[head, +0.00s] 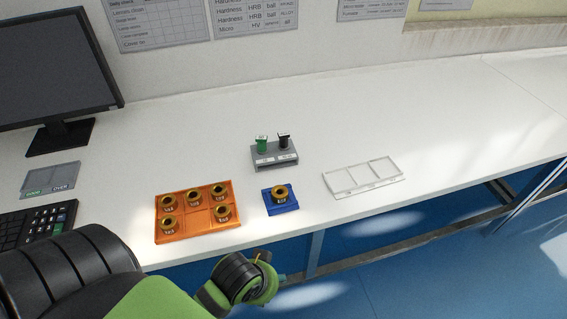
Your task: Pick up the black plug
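The black plug (284,141) stands upright in the right place of a small grey holder (273,162) with white labels on its front. A green plug (262,145) stands beside it in the left place of the same holder. My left arm comes in at the lower left, in front of the table edge and apart from the holder. I make out no fingers of my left gripper. My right arm and gripper are not in the picture.
An orange tray (198,228) with several brass-coloured ring pieces and a blue block (281,208) bearing one ring lie near the front edge. A clear compartment tray (363,190) lies to the right. A monitor (52,62) and keypad (38,224) are at the left. The right tabletop is clear.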

